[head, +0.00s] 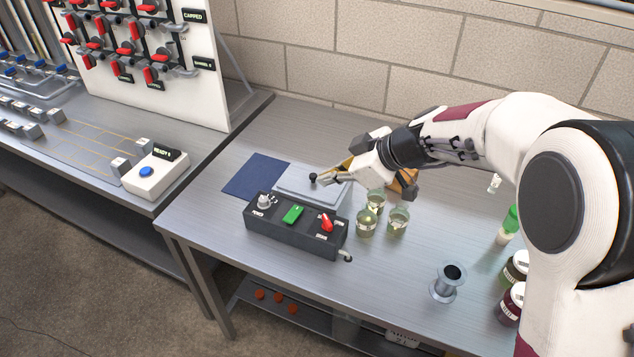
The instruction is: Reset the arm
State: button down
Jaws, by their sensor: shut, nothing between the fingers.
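My arm reaches in from the right across the steel table (290,298). My gripper (322,179) is shut and empty. It is over the light grey plate (290,187), with its tips close to a small black knob (313,177); I cannot tell whether they touch. A black control box (290,228) with a grey knob, a green switch and a red knob stands in front of the plate. An orange-brown thing (404,185) is partly hidden behind my gripper.
Three small glass jars (366,222) stand close to the right of the box. A metal spool (448,283), a green-capped bottle (508,226) and dark jars (511,304) stand farther right. A blue mat (256,176) lies left of the plate. A valve panel (192,100) stands at left.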

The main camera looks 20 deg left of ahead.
jog(key=shift+d+r, duration=0.4)
jog(key=shift+r, duration=0.05)
jog(key=shift+m, duration=0.3)
jog(key=s+d+f+m+g+h, duration=0.2)
jog(key=s+d+f+m+h, duration=0.1)
jog(key=s+d+m, duration=0.55)
jog(key=s+d+r+m+t+h, duration=0.2)
jog(key=s+d, duration=0.4)
jog(key=d, duration=0.4)
jog(key=s+d+r+m+t+h, duration=0.2)
jog(key=s+d+r+m, duration=0.2)
jog(key=d, duration=0.6)
jog(key=s+d+r+m+t+h, duration=0.2)
jog(key=s+d+r+m, duration=0.1)
jog(key=s+d, duration=0.5)
jog(key=shift+s+d+r+m, duration=0.15)
jog(key=shift+d+r+m, duration=0.3)
jog(key=shift+d, duration=0.85)
dwell(1.5)
